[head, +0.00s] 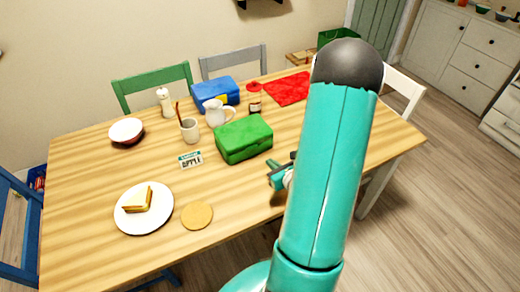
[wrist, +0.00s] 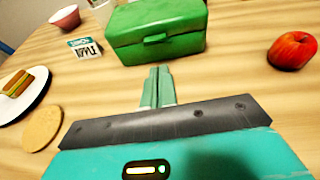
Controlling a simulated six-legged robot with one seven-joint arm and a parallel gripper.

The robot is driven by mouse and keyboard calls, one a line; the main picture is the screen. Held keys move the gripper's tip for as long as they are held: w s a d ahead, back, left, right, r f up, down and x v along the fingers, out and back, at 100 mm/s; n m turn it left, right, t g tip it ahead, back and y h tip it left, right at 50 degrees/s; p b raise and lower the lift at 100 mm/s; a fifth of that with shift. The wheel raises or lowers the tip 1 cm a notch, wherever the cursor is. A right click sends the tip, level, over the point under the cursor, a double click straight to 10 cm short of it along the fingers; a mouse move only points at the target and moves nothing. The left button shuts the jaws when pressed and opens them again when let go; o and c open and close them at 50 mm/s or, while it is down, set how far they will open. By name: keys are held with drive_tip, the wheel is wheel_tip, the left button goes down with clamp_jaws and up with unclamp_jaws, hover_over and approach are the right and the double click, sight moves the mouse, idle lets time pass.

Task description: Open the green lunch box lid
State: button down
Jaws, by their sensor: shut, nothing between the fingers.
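The green lunch box (head: 243,138) stands on the wooden table, right of the middle, with its lid down. In the wrist view the lunch box (wrist: 157,30) is straight ahead, its front latch (wrist: 155,39) facing me. My gripper (wrist: 158,72) is shut and empty, its fingertips a little short of the front of the box and apart from it. In the head view my gripper (head: 280,173) shows to the lower right of the box, partly hidden behind my arm.
An apple (wrist: 292,50) lies right of the box. A plate with a sandwich (head: 140,200) and a round coaster (head: 197,215) lie front left.

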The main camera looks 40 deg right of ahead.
drive_tip(key=shift+d+f+m, duration=0.3)
drive_tip(key=x, duration=0.9)
drive_tip(key=shift+w, duration=0.2)
drive_tip(key=shift+d, duration=0.1)
drive_tip(key=shift+r, duration=0.15)
drive_tip(key=shift+r+g, duration=0.25)
drive_tip(key=shift+g, duration=0.05)
